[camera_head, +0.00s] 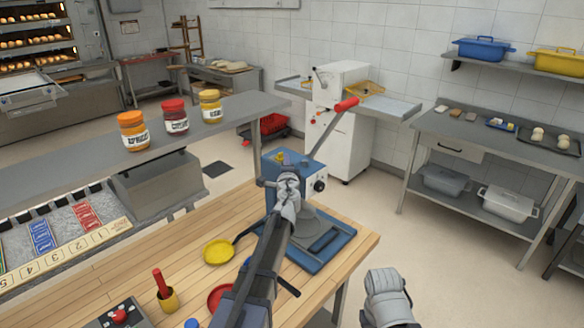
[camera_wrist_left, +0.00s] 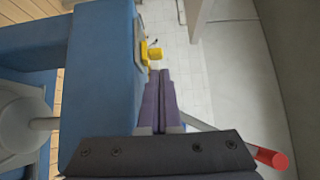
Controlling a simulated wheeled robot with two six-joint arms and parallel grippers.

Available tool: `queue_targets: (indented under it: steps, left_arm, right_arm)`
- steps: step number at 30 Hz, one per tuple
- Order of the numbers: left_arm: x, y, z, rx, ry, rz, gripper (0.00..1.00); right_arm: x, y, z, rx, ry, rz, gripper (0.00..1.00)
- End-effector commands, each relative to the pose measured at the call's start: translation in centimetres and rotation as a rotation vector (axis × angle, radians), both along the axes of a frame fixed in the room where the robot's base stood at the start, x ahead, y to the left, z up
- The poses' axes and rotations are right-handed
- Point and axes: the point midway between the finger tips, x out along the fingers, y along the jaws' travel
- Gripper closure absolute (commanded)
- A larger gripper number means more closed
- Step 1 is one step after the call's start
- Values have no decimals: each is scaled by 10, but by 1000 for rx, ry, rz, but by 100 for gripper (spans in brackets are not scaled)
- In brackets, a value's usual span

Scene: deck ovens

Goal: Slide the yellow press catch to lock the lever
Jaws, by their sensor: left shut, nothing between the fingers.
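The blue press (camera_head: 335,249) stands on the wooden table, its lever (camera_head: 327,135) slanting up to a red handle end (camera_head: 346,104). The yellow catch (camera_head: 280,157) sits at the top of the press head. My left gripper (camera_head: 288,183) is in front of the press head and hides part of it. In the left wrist view, the shut, empty fingers (camera_wrist_left: 159,78) lie beside the blue press body (camera_wrist_left: 97,75). The yellow catch (camera_wrist_left: 154,54) is just beyond their tips; contact is unclear. The red handle end (camera_wrist_left: 270,157) shows at lower right. My right gripper (camera_head: 385,285) is low, away from the press.
A yellow round dish (camera_head: 219,251), a red dish (camera_head: 219,297) and a yellow cup with a red-handled tool (camera_head: 167,299) are on the table. Several jars (camera_head: 175,117) stand on the shelf behind.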

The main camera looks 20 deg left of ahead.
Motion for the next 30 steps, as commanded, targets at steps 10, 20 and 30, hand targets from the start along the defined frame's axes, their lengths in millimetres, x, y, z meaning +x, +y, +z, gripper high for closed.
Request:
queue_targets:
  steps: [10,20,30]
  left_arm:
    - [5,12,0,0,0,0,100]
    - [10,20,0,0,0,1,100]
    - [19,42,0,0,-1,2,100]
  right_arm:
    - [0,0,0,0,0,0,50]
    - [0,0,0,0,0,0,50]
    - [0,0,0,0,0,0,50]
